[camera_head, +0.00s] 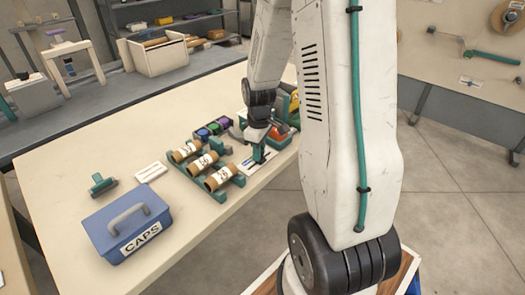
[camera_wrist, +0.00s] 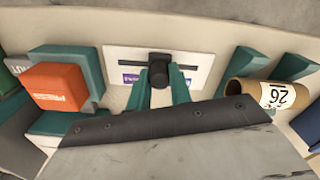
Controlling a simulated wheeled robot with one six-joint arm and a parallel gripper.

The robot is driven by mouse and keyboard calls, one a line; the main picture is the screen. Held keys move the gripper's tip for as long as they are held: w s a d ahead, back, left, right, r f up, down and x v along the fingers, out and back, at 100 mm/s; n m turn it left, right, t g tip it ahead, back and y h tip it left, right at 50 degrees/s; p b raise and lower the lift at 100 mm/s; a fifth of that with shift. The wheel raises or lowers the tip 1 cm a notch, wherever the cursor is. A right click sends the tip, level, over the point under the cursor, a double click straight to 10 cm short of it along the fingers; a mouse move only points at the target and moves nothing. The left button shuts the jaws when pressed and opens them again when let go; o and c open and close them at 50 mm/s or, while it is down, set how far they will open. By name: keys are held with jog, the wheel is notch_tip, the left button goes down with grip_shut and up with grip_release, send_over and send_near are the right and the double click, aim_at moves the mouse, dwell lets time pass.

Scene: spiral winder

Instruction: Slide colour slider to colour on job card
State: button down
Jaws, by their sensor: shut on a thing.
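The colour slider is a white plate (camera_wrist: 118,55) with a dark slot and a black knob (camera_wrist: 159,74). In the wrist view my gripper (camera_wrist: 160,88) has its green fingers on either side of the knob and is shut on it. Bits of purple and blue colour show beside the fingers, but most of the colour scale is hidden. In the head view the plate (camera_head: 254,174) lies flat on the table under my gripper (camera_head: 257,153). No job card can be picked out for certain, and its colour cannot be read.
Labelled cardboard tubes (camera_head: 219,178) lie in a green rack left of the plate. A blue CAPS box (camera_head: 127,226) stands near the table's front left. An orange-and-green block (camera_wrist: 58,87) is close left of my gripper in the wrist view. A white card (camera_head: 151,172) lies left of the rack.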

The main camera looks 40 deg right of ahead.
jog(key=c, duration=1.3)
grip_release()
jog(key=shift+o, duration=0.2)
jog(key=shift+r, duration=0.1)
notch_tip(320, 180, up, 8)
jog(key=shift+f, duration=0.15)
